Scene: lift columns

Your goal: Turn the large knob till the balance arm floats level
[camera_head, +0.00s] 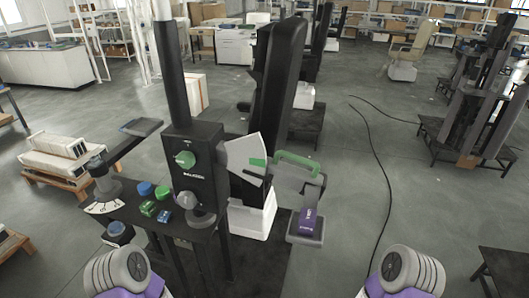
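A black column unit (198,137) stands on a dark bench left of centre. A grey knob (188,200) sits lower, near the bench top; I cannot tell for sure which is the large one. A pale fan-shaped scale (243,154) with a green mark juts from the unit's right side. Beside it is a grey arm with a green handle (298,163), and a purple block (308,222) sits on a grey plate below. Whether the arm is level is unclear. Only my arm links show at the bottom edge; neither gripper is visible.
Blue and green caps and small boxes (148,208) lie on the bench left of the knobs. A small lever post (104,180) stands at its left end. A black cable (372,150) crosses the floor to the right. Pallets (60,158) stand left; the floor at right centre is mostly clear.

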